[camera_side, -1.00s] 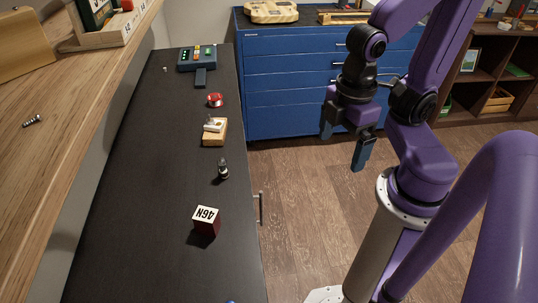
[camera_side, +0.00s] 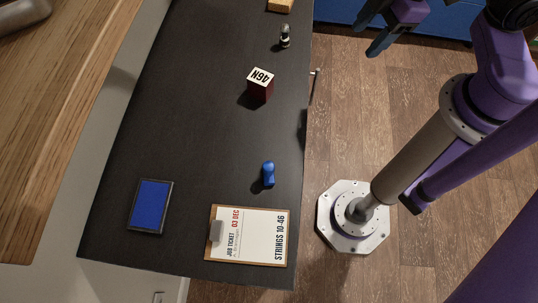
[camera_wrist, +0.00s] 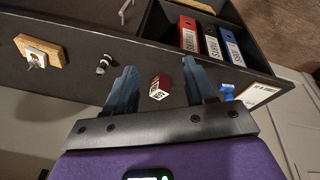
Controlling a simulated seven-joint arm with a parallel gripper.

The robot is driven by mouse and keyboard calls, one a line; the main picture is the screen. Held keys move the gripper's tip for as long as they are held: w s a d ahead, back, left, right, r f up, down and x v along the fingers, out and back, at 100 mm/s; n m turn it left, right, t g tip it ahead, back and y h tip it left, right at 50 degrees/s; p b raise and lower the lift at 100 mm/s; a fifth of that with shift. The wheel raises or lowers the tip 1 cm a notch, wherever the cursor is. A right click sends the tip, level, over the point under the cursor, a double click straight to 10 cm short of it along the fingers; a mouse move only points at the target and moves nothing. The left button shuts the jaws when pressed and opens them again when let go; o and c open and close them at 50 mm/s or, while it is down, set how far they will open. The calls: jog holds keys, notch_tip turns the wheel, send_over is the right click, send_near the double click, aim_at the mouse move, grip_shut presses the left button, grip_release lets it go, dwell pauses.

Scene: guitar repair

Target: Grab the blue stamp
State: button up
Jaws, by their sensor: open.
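The blue stamp (camera_side: 268,173) stands on the dark bench top near its right edge, just above the clipboard in the side view. In the wrist view the blue stamp (camera_wrist: 227,92) shows to the right, beyond my right finger. My gripper (camera_side: 383,35) is at the top right of the side view, off the bench and above the floor, well apart from the stamp. In the wrist view my gripper (camera_wrist: 158,90) has its two blue fingers spread wide with nothing held between them.
A blue ink pad (camera_side: 151,205) lies left of the clipboard (camera_side: 250,236). An open drawer with binders (camera_wrist: 207,42) shows in the wrist view. A wooden shelf (camera_side: 60,110) overhangs at left.

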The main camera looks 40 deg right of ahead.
jog(key=w+a+f+n+y, duration=0.2)
jog(key=w+a+f, duration=0.1)
jog(key=n+g+y, duration=0.4)
jog(key=g+y, duration=0.1)
jog(key=y, duration=0.4)
send_near(270, 164)
jog(key=x, duration=1)
jog(key=shift+a+f, duration=0.1)
jog(key=shift+a, duration=0.1)
jog(key=shift+c, duration=0.3)
grip_shut()
